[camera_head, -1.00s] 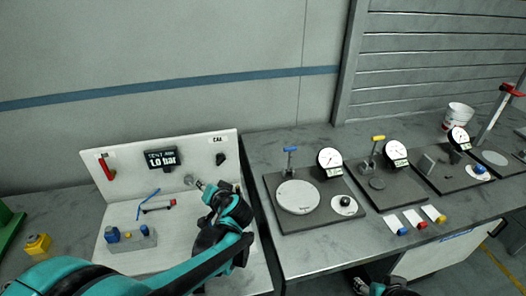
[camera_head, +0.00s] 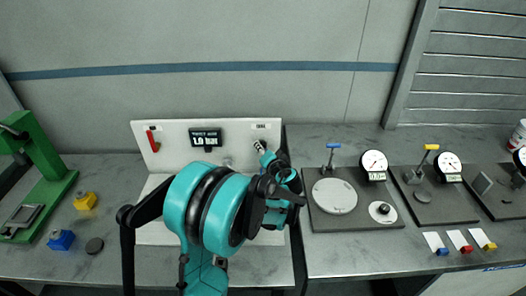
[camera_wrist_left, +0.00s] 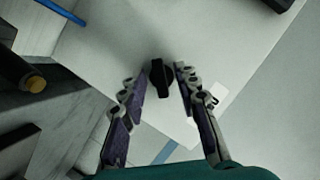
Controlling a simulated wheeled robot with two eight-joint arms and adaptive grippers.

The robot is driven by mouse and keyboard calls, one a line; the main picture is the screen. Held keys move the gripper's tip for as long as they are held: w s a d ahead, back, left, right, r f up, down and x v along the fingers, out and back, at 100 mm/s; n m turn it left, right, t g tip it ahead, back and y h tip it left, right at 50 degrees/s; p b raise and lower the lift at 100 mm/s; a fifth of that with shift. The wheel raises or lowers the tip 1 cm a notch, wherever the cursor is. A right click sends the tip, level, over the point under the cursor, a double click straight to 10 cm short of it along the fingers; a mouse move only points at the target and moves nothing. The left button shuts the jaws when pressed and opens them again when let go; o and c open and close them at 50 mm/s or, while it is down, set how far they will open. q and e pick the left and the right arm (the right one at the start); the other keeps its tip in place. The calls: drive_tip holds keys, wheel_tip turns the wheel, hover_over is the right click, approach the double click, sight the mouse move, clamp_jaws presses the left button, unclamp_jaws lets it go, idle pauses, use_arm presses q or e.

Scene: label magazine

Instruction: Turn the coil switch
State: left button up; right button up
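The coil switch appears to be the small black knob on the upright white panel (camera_head: 230,132), under a small label at the panel's upper right. In the left wrist view the black knob (camera_wrist_left: 160,78) lies between the fingertips. My left gripper (camera_wrist_left: 162,74) is open, with a finger on each side of the knob and visible gaps to it. In the head view my left gripper (camera_head: 265,152) is at the panel's right part, and my teal arm hides much of the white board below. My right gripper is not in view.
The panel also carries a display (camera_head: 206,138) and a red handle (camera_head: 153,141). A green press (camera_head: 42,170), yellow block (camera_head: 85,201) and blue block (camera_head: 61,240) stand left. Dial gauge stations, including a round plate (camera_head: 334,196), fill the right bench.

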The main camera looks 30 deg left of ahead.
use_arm(q)
clamp_jaws()
idle(0.3)
drive_tip(key=shift+s+a+r+n+t+h+p, duration=0.1)
drive_tip(key=shift+n+t+h+p, duration=0.3)
drive_tip(key=shift+n+h, duration=0.85)
drive_tip(key=shift+s+a+r+n+t+h+p, duration=0.1)
drive_tip(key=shift+n+t+h+p, duration=0.45)
drive_tip(key=shift+n, duration=1.3)
unclamp_jaws()
drive_tip(key=shift+w+f, duration=0.1)
